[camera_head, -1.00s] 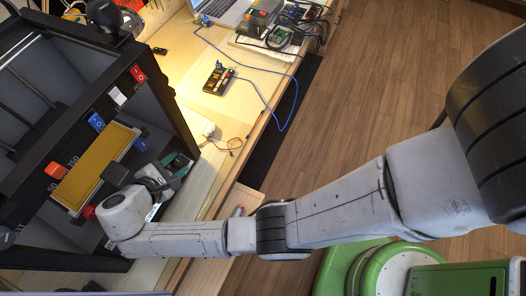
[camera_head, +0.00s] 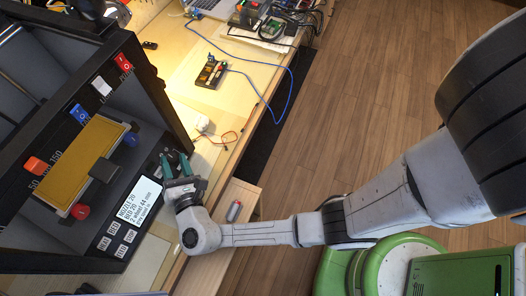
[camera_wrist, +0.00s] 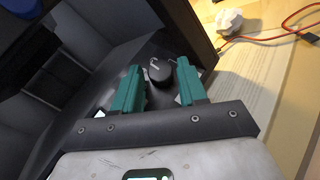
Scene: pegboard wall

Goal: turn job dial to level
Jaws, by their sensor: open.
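A black round knob with a pale pointer mark, apparently the job dial (camera_wrist: 159,70), sits on the dark front panel of the machine in the wrist view. My gripper (camera_wrist: 158,82) is open, with one teal finger on each side of the knob as seen from the wrist. I cannot tell whether the fingertips reach around it or touch it. In the head view my gripper (camera_head: 174,163) is at the panel's right end, beside the lit display (camera_head: 138,203). The knob cannot be made out there. Labels around the knob are partly hidden by the fingers.
The machine front also has an orange knob (camera_head: 34,166), a red knob (camera_head: 80,212), a blue knob (camera_head: 131,139), rocker switches (camera_head: 124,62) and small buttons (camera_head: 113,229). A yellow plate (camera_head: 88,160) lies inside its frame. A white crumpled piece (camera_wrist: 229,21) and red cable lie on the bench.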

